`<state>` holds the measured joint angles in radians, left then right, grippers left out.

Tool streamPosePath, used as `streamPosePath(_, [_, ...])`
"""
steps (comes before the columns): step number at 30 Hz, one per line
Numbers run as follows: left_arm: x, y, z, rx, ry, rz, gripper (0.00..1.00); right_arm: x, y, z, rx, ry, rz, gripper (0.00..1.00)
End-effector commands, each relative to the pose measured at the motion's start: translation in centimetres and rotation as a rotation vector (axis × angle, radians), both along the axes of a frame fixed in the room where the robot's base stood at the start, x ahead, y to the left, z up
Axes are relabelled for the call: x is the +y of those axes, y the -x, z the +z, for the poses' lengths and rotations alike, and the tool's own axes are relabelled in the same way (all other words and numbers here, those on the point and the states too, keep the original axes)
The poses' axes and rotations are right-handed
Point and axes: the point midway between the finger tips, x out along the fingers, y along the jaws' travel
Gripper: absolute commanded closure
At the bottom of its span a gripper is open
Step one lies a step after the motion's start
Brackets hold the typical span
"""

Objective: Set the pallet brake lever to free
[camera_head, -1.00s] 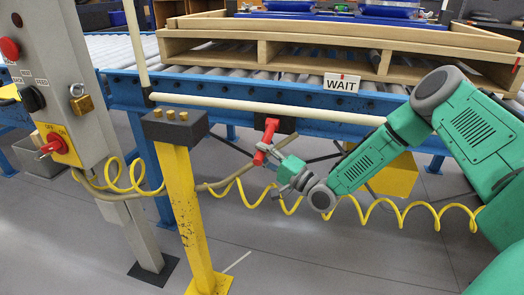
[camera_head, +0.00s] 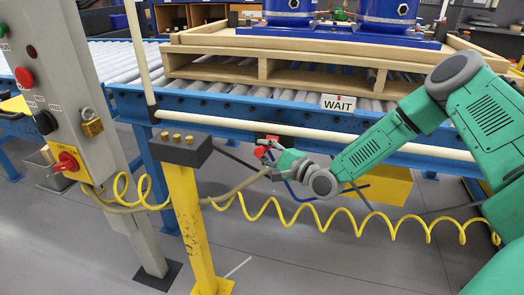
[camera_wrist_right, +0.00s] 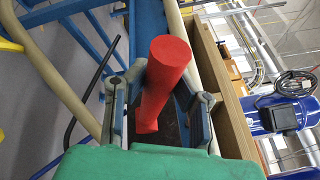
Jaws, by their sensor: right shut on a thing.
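The red brake lever (camera_head: 260,151) is on the front side of the blue roller conveyor, below and left of the WAIT sign. It looks short there and seems to point outward, towards me. My right gripper (camera_head: 272,156) is shut on the lever. In the right wrist view the red bar (camera_wrist_right: 163,82) stands between the two grey fingers of my right gripper (camera_wrist_right: 164,95), with its round end towards the camera. The lever's pivot is largely hidden in both views. My left gripper is not in view.
A white rail (camera_head: 300,132) runs just above the lever. A yellow post (camera_head: 188,225) with a dark top stands left of it. A yellow coiled hose (camera_head: 330,218) hangs below my arm. A grey control post (camera_head: 75,120) stands left. A wooden pallet (camera_head: 225,72) lies on the rollers.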

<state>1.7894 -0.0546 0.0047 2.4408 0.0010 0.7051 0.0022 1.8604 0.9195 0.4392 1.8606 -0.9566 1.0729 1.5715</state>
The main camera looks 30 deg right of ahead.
Motion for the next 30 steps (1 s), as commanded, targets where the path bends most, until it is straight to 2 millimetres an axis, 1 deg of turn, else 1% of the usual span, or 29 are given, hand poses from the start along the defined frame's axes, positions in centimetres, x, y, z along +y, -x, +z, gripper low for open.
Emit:
streamPosePath(1, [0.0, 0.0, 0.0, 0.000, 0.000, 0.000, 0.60, -0.4, -0.2, 0.2, -0.006, 0.000, -0.009, 1.00])
streamPosePath(10, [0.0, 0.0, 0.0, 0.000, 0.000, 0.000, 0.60, -0.4, -0.2, 0.2, -0.006, 0.000, -0.010, 1.00])
streamPosePath(11, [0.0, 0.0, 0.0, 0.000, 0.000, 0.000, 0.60, -0.4, -0.2, 0.2, -0.006, 0.001, -0.010, 0.69])
streamPosePath(12, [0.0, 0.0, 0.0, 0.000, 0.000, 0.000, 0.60, -0.4, -0.2, 0.2, -0.006, 0.001, -0.009, 0.56])
streamPosePath(23, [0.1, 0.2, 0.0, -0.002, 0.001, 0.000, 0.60, -0.2, 0.2, 0.1, -0.001, 0.002, -0.004, 0.56])
streamPosePath(26, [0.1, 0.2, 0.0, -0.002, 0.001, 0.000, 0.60, -0.5, 1.1, 0.0, 0.001, 0.001, -0.005, 0.56])
streamPosePath(29, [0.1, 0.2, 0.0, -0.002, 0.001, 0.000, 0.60, -1.0, 2.7, -0.1, 0.000, -0.002, -0.007, 0.56])
streamPosePath(30, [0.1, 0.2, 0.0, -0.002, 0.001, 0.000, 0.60, -1.3, 3.6, -0.1, 0.001, -0.002, -0.006, 0.56])
